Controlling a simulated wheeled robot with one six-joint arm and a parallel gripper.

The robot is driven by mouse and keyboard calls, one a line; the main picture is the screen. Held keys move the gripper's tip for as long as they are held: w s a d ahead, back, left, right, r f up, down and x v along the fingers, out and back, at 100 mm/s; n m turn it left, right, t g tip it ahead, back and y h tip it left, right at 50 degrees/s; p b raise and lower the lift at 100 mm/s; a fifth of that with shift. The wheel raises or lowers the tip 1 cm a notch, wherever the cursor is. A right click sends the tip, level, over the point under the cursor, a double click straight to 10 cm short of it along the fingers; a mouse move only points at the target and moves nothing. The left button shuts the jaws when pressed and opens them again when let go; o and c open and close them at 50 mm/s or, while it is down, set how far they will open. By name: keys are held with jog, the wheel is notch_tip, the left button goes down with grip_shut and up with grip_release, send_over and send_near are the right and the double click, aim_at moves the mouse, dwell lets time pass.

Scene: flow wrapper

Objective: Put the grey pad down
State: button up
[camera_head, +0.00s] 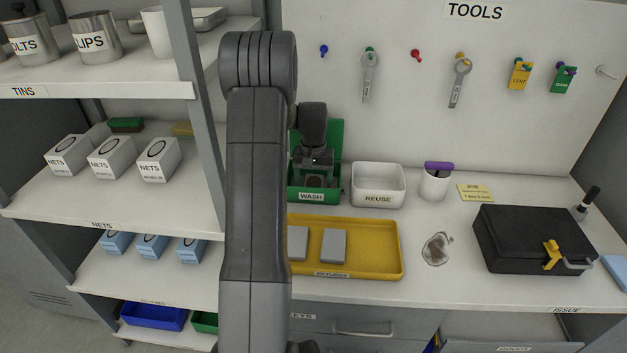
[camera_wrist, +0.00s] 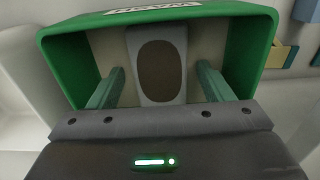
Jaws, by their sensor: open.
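A grey pad with a dark oval patch (camera_wrist: 158,40) lies inside the green WASH bin (camera_wrist: 262,35), against its pale floor in the wrist view. My gripper (camera_wrist: 160,72) is open, with one finger on each side of the pad and a visible gap at both sides. In the head view my gripper (camera_head: 316,180) reaches down into the WASH bin (camera_head: 335,150), and the pad there is mostly hidden by it. Two other plain grey pads (camera_head: 333,245) lie on the yellow tray (camera_head: 370,247) in front.
A white REUSE bin (camera_head: 378,198) stands just right of the WASH bin. A shelf post (camera_head: 195,110) stands left of my arm.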

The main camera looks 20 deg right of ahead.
aim_at(314, 184)
notch_tip(314, 184, up, 12)
jog(key=shift+r, duration=0.15)
dwell(0.3)
notch_tip(314, 184, down, 12)
jog(key=shift+r, duration=0.1)
jog(key=shift+w+r, duration=0.1)
jog(key=shift+r, duration=1.5)
